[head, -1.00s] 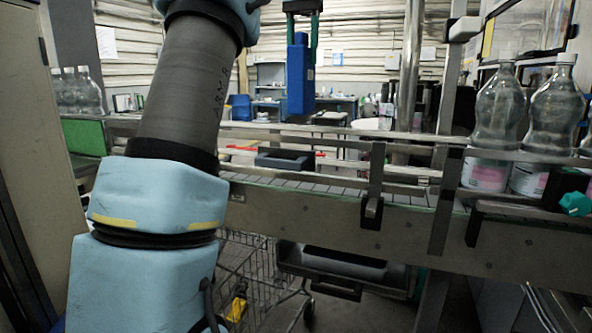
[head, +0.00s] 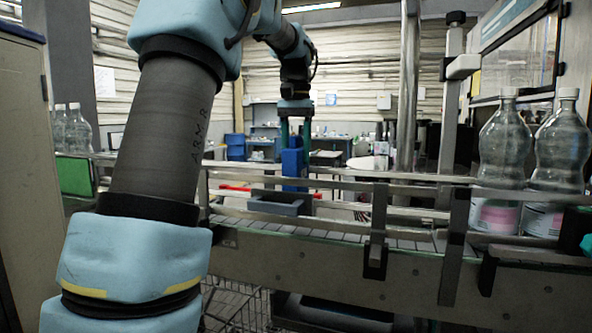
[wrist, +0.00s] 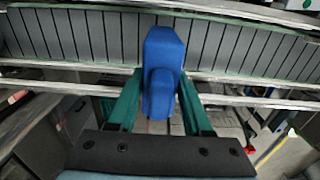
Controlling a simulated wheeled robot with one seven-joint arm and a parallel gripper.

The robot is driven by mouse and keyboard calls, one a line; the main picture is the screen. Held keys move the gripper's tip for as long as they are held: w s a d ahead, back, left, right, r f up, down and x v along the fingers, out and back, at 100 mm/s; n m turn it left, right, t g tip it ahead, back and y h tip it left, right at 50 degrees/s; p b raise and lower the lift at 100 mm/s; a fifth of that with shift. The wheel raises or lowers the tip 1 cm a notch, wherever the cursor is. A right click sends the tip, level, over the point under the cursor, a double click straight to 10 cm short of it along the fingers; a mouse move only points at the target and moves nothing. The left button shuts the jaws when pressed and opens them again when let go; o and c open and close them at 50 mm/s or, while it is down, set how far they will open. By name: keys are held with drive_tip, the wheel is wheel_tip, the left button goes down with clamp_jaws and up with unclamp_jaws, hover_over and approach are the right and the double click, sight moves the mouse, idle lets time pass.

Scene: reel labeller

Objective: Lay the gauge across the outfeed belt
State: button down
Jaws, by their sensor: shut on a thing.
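The blue gauge (head: 292,165) hangs upright in my gripper (head: 296,138), whose green fingers are shut on its upper part. In the wrist view the gauge (wrist: 163,50) sits between the fingers of my gripper (wrist: 162,108), with its far end over the belt slats. The outfeed belt (head: 330,235), made of grey slats, runs across the middle of the head view and the top of the wrist view (wrist: 60,35). In the head view the gauge's lower end is near the rails; whether it touches anything cannot be told.
Metal guide rails (head: 440,190) run along the belt. A blue-grey open tray (head: 280,207) is just below the gauge in the head view. Clear bottles (head: 507,140) with pink labels stand at the right. A metal post (head: 408,100) rises behind the belt.

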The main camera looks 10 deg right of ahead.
sight(296, 168)
drive_tip(key=shift+f, duration=2.05)
drive_tip(key=shift+c, duration=1.6)
unclamp_jaws()
drive_tip(key=shift+f, duration=0.1)
wheel_tip(296, 168, up, 12)
drive_tip(key=shift+r, duration=0.1)
drive_tip(key=shift+s, duration=0.1)
